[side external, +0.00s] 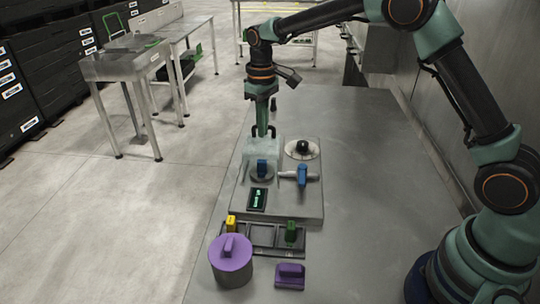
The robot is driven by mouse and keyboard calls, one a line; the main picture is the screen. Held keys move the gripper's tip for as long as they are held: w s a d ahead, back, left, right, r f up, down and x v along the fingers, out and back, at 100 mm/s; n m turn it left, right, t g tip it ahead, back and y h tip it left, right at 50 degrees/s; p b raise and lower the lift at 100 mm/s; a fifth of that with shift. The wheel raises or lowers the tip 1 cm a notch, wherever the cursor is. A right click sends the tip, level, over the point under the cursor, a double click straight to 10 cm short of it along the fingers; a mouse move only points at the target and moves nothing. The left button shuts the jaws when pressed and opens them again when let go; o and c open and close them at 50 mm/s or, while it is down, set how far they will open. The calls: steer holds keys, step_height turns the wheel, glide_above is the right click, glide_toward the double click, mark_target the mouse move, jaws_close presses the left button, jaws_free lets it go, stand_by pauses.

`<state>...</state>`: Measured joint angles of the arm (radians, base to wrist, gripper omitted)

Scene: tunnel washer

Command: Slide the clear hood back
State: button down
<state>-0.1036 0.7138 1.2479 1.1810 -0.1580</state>
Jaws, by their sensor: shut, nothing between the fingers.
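The clear hood (252,150) is a pale see-through box at the back left of a grey panel (310,208). A dark handle stands at its top. My gripper (262,132) points straight down at the hood's top, by the handle. It is shut and holds nothing. I cannot tell whether its tips touch the hood or the handle. A blue knob (262,166) on a round grey base stands at the hood's front edge; I cannot tell whether the hood covers any of it.
The panel also bears a blue-handled valve (302,175), a dark knob on a pale disc (302,148) and a small green-lit display (257,199). In front are a tray (263,236) with yellow and green pieces, a purple-lidded pot (231,262) and a purple block (290,276). The table's right side is clear.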

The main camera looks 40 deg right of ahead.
steer(key=shift+w+d, duration=0.45)
steer(key=shift+w+d, duration=1.05)
steer(key=shift+w+d, duration=1.05)
steer(key=shift+w, duration=0.05)
steer(key=shift+w+d, duration=1.05)
steer(key=shift+r, duration=0.1)
